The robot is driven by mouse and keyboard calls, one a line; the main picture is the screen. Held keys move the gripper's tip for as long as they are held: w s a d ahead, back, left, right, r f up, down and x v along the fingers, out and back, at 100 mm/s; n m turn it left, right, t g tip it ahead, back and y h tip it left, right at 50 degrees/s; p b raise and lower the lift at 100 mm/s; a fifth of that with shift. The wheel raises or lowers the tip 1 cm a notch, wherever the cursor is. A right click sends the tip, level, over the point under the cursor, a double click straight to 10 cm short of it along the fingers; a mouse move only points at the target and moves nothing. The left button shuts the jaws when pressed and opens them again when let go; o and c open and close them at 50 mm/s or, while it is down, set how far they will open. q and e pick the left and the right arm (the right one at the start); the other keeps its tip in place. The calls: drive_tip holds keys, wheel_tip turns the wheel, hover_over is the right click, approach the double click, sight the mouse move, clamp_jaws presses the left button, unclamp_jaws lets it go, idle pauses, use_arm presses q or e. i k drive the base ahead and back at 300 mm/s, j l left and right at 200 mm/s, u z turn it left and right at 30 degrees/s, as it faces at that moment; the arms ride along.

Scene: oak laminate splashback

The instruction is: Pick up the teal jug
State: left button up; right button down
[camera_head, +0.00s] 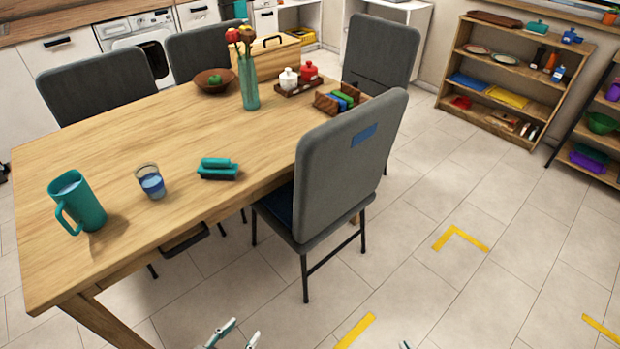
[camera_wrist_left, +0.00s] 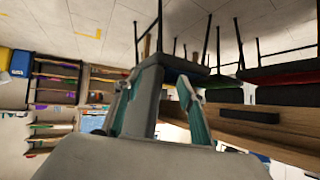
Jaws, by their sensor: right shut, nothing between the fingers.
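The teal jug (camera_head: 84,205) stands upright near the front left edge of the wooden table (camera_head: 130,120), its handle to the left front. Its inside looks pale blue. My left gripper (camera_head: 232,336) is low at the bottom of the head view, beyond the table's front edge and well right of the jug. Its fingers are apart and nothing shows between them. In the left wrist view the fingers (camera_wrist_left: 152,100) are also spread; I cannot make out the jug there. My right gripper (camera_head: 404,345) shows only as a small tip at the bottom edge, shut and empty.
A vase of flowers (camera_head: 248,80) is further back.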

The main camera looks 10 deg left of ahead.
sight(72, 192)
drive_tip(key=u, duration=1.7)
